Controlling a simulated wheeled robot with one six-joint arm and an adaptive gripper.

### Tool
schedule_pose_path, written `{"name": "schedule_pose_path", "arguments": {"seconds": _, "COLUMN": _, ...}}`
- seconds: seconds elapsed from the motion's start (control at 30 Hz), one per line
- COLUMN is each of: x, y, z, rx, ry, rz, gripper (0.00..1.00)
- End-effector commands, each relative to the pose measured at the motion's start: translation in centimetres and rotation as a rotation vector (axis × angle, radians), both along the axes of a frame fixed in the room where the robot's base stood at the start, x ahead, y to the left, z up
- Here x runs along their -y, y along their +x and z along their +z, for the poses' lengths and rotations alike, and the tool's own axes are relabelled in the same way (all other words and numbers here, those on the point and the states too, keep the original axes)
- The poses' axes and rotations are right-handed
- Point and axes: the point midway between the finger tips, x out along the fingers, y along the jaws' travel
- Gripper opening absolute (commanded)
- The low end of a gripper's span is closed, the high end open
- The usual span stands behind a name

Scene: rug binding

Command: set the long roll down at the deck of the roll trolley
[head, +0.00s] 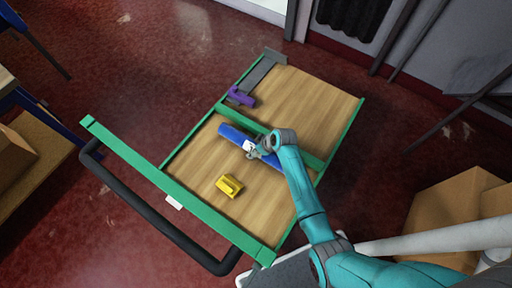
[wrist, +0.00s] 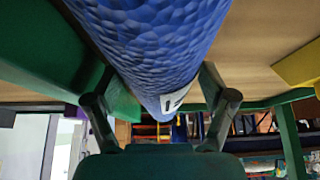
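The long roll (head: 235,134) is blue and lies over the wooden deck (head: 195,160) of the green-framed roll trolley, along the middle green bar. My gripper (head: 257,151) is around the roll near its middle, beside a white label. In the wrist view the roll (wrist: 150,45) has a dimpled blue surface and a white label with a dark mark. My gripper's two fingers (wrist: 160,103) stand on either side of it and appear closed on it. I cannot tell whether the roll touches the deck or hangs just above it.
A yellow block (head: 229,186) lies on the deck near the roll. A purple object (head: 241,97) sits at the deck's far left edge, by a grey strip (head: 262,72). The trolley's black handle (head: 150,215) is at the near left. Cardboard boxes (head: 440,210) stand at right.

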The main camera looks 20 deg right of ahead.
Motion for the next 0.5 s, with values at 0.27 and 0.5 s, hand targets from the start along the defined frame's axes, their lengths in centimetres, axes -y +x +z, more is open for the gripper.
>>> {"name": "schedule_pose_path", "arguments": {"seconds": 0.27, "x": 0.1, "y": -0.2, "z": 0.6, "rx": 0.001, "ry": 0.001, "rz": 0.000, "gripper": 0.83}}
{"name": "schedule_pose_path", "arguments": {"seconds": 0.5, "x": 1.2, "y": -1.7, "z": 3.8, "rx": 0.003, "ry": 0.000, "rz": -0.003, "gripper": 0.83}}
